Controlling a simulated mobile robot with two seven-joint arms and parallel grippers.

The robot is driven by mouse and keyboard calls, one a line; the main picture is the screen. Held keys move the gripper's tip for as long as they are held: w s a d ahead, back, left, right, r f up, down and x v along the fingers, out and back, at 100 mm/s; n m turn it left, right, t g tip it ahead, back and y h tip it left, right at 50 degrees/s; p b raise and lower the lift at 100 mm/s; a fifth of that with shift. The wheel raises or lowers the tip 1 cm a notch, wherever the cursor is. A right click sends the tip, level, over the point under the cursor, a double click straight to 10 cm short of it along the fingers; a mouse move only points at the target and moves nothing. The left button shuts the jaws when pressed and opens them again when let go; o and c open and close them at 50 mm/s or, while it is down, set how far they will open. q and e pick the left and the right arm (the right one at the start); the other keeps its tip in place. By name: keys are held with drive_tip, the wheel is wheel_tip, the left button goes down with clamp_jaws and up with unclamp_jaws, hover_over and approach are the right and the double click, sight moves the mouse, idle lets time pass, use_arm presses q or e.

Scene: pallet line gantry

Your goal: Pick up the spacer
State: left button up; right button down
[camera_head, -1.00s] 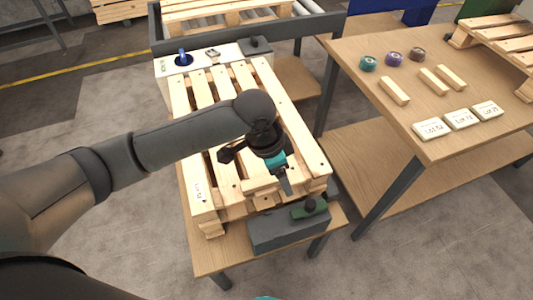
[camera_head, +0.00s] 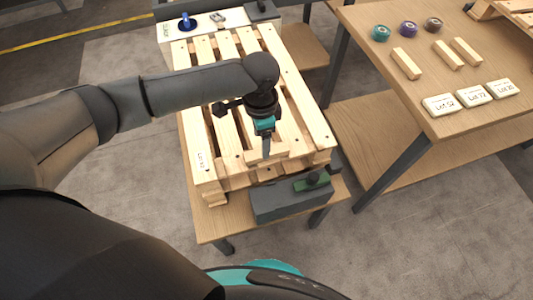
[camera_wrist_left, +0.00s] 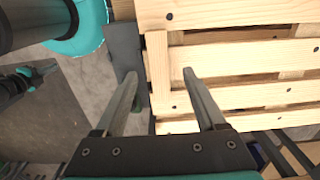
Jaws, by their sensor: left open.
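A light wooden block, which I take for the spacer (camera_head: 278,154), lies crosswise on the near end of the pallet (camera_head: 203,161). My left gripper (camera_head: 266,155) points down over it. The wrist view shows the spacer (camera_wrist_left: 157,75) between the two spread fingertips of the left gripper (camera_wrist_left: 160,75). The fingers are open, and I cannot tell whether they touch it. A black and teal part at the left edge of the wrist view looks like my right gripper (camera_wrist_left: 27,77); its fingers are too small to judge.
A grey block with a green clamp (camera_head: 290,198) stands against the pallet's near end. The right table (camera_head: 383,62) bears several wooden blocks, three labelled white pieces and three coloured rolls. A white panel with a blue knob (camera_head: 185,22) is at the pallet's far end.

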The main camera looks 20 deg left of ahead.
use_arm(q)
drive_tip(key=f, duration=0.1)
drive_tip(key=f+b, duration=0.1)
drive_tip(key=f, duration=0.1)
drive_tip(key=f+b, duration=0.1)
drive_tip(key=shift+d+f, duration=0.15)
drive_tip(key=shift+d, duration=0.1)
drive_tip(key=shift+f, duration=0.5)
drive_tip(key=shift+r, duration=0.1)
drive_tip(key=c, duration=0.9)
clamp_jaws()
use_arm(e)
drive_tip(key=shift+w+d+f, duration=0.35)
drive_tip(key=shift+w+f, duration=0.2)
drive_tip(key=shift+w+d+f, duration=0.35)
drive_tip(key=shift+w+f, duration=0.15)
